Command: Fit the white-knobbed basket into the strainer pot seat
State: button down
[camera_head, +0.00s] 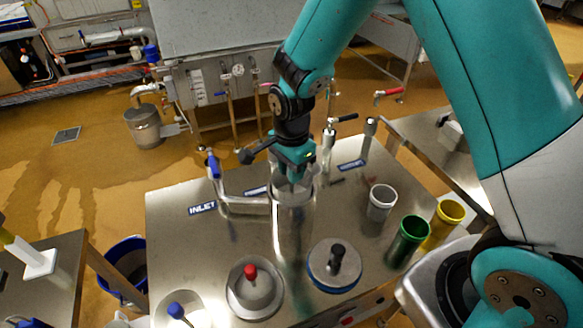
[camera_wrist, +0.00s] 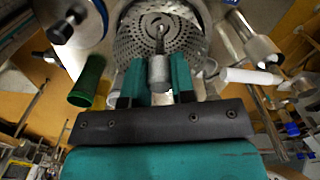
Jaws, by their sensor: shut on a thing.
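My gripper (camera_head: 294,172) is over the mouth of the tall steel strainer pot (camera_head: 292,215) in the middle of the steel table. In the wrist view, the fingers of my gripper (camera_wrist: 158,76) are shut on the pale knob (camera_wrist: 159,70) of a perforated metal basket (camera_wrist: 135,42). The holed basket fills the space ahead of the fingers, with a metal rim around part of it. In the head view the basket is mostly hidden by my gripper at the pot mouth. I cannot tell whether it is fully seated.
A black-knobbed lid (camera_head: 322,278), a red-knobbed one (camera_head: 239,296) and a blue-knobbed one (camera_head: 190,300) are at the table's front. A white cup (camera_head: 381,203), a green cup (camera_head: 407,242) and a yellow cup (camera_head: 445,218) stand at right. Valves and an inlet pipe (camera_head: 245,205) flank the pot.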

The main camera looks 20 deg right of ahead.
jog(key=shift+f+b, duration=2.8)
jog(key=shift+f, duration=1.3)
jog(key=c, duration=0.9)
grip_release()
jog(key=shift+o, duration=0.2)
notch_tip(320, 180, up, 18)
jog(key=shift+f+b, duration=0.25)
jog(key=shift+b, duration=0.35)
jog(key=s+a+r+n+y, duration=0.2)
jog(key=s+n, duration=0.8)
jog(key=s, duration=0.1)
jog(key=s+a+r+n+y, duration=0.2)
jog(key=s+n, duration=0.9)
jog(key=shift+a+r+n, duration=0.25)
jog(key=shift+r+n, duration=0.05)
jog(key=shift+r, duration=0.05)
